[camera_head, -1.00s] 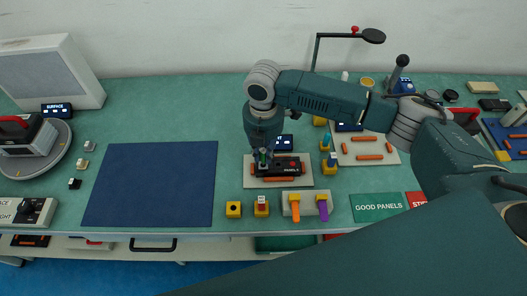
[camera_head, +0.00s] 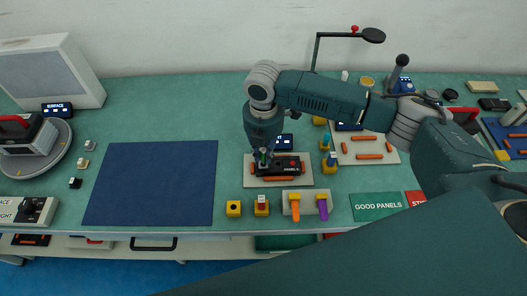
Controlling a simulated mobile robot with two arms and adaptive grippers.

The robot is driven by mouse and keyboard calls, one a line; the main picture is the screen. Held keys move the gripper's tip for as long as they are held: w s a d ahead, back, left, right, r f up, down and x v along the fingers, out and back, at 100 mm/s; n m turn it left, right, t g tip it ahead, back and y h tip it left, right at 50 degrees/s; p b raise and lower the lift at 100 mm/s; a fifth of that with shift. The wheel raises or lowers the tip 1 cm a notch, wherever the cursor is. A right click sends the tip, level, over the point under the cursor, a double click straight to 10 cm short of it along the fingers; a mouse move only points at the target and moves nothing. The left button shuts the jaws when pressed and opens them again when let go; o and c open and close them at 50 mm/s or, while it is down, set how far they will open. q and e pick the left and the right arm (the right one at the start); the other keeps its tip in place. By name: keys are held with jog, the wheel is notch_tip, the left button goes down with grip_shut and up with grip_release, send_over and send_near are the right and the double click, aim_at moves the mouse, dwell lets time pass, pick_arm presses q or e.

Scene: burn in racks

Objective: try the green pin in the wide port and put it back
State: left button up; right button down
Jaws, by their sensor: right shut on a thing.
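My right gripper (camera_head: 263,156) comes down over the left end of a black panel (camera_head: 291,161). It is shut on a slim pin with a green part (camera_head: 263,151), which stands roughly upright between the fingers. The pin's lower end and the ports under the gripper are hidden, so I cannot tell whether the pin is in a port. The panel has a red button (camera_head: 294,163) and lies on a pale board (camera_head: 251,182) with orange strips. My left gripper is not in view.
Yellow blocks (camera_head: 233,209) and a grey holder (camera_head: 307,209) with orange and purple pieces stand in front. A second pale board (camera_head: 387,141) lies to the right, near blue-topped yellow pieces (camera_head: 330,161). A bare dark blue mat (camera_head: 150,185) lies left.

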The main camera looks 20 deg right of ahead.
jog(key=shift+f+b, duration=0.4)
jog(key=shift+f, duration=0.8)
dwell(2.1)
jog(key=shift+r, duration=0.15)
jog(key=shift+r+p, duration=3.4)
jog(key=shift+p, duration=0.45)
jog(key=shift+s, duration=0.1)
